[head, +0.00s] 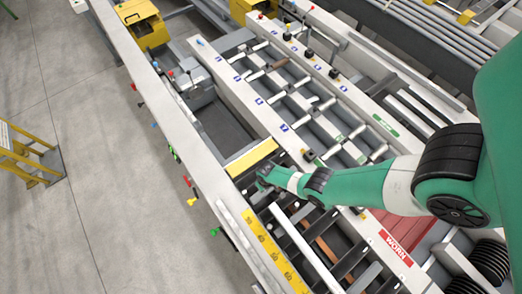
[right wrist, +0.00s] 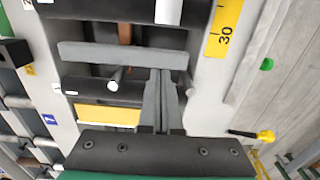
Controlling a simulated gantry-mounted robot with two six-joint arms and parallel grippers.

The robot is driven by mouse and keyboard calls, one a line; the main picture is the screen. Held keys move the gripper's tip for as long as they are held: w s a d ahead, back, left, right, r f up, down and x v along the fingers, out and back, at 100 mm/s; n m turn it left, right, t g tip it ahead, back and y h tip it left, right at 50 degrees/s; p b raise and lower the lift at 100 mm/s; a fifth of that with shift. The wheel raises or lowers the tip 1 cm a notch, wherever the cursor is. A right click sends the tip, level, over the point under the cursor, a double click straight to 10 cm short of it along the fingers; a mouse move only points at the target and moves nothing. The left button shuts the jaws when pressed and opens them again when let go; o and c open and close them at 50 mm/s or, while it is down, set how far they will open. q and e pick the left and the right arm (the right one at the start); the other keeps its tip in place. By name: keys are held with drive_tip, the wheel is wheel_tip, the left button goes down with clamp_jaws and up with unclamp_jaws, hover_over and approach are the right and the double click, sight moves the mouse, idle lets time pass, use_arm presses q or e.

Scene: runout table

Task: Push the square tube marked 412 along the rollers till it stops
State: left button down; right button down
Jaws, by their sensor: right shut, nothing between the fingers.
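I cannot read the mark 412 on anything, so I cannot tell which piece is the marked square tube. My right gripper (head: 265,181) reaches in from the right over the roller bed, just below a yellow crosspiece (head: 251,158). Its two grey fingers are together and empty, pointing up the right wrist view (right wrist: 164,76). A plain grey bar (right wrist: 105,53) lies crosswise at the fingertips; I cannot tell whether they touch it. A brown strip (head: 322,246) lies lengthwise among the rollers and also shows in the right wrist view (right wrist: 125,33). My left gripper is not in view.
A yellow scale (head: 268,247) runs along the near rail, with several coloured knobs (head: 191,201) outside it. A roller rack (head: 300,100) with blue-tagged rail lies beyond. A red WORN label (head: 396,247) is at right. Open floor (head: 70,100) lies left.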

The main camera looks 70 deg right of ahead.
drive_tip(key=s+a+f+b, duration=0.2)
drive_tip(key=s+f+b, duration=0.1)
drive_tip(key=f+b, duration=0.5)
wheel_tip(320, 180, down, 2)
drive_tip(key=shift+s+b, duration=0.2)
drive_tip(key=shift+b, duration=0.2)
